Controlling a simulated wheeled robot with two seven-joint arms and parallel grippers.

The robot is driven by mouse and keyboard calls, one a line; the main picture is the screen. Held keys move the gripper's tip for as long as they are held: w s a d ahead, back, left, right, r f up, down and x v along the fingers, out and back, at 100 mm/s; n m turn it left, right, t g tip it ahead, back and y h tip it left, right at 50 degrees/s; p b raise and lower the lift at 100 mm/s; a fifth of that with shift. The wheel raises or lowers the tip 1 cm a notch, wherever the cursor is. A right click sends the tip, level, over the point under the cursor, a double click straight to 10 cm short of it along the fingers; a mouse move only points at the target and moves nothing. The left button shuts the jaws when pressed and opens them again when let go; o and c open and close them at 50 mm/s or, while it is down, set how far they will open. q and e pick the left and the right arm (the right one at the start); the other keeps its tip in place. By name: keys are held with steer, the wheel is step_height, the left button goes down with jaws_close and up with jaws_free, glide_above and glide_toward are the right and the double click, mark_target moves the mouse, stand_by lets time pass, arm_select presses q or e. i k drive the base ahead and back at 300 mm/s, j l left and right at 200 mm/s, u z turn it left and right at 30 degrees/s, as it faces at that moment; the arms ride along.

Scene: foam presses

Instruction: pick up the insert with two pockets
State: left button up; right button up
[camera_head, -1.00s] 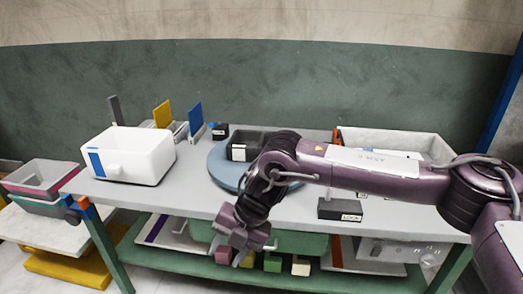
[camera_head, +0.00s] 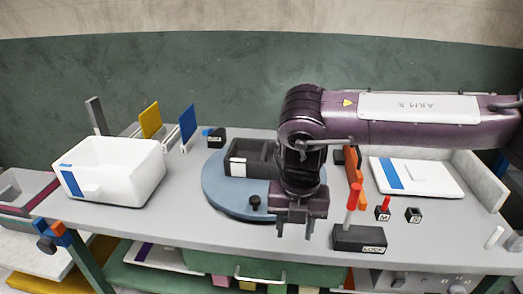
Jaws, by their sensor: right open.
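A dark grey open box (camera_head: 262,171) with a white label on its front stands on a round blue turntable (camera_head: 222,196) at the middle of the bench. It looks divided inside, but my right arm covers its right side, so I cannot count its pockets. My right gripper (camera_head: 293,230) is open, empty and points down over the front right edge of the turntable, to the right of and in front of the box. My left gripper is not in view.
A white bin (camera_head: 125,178) stands on the left of the bench (camera_head: 165,222). A black LOCK block (camera_head: 357,239) with a red lever is just right of my gripper. A black knob (camera_head: 255,201) sits on the turntable.

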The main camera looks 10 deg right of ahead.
mark_target(250, 158)
steer(key=i, duration=1.4)
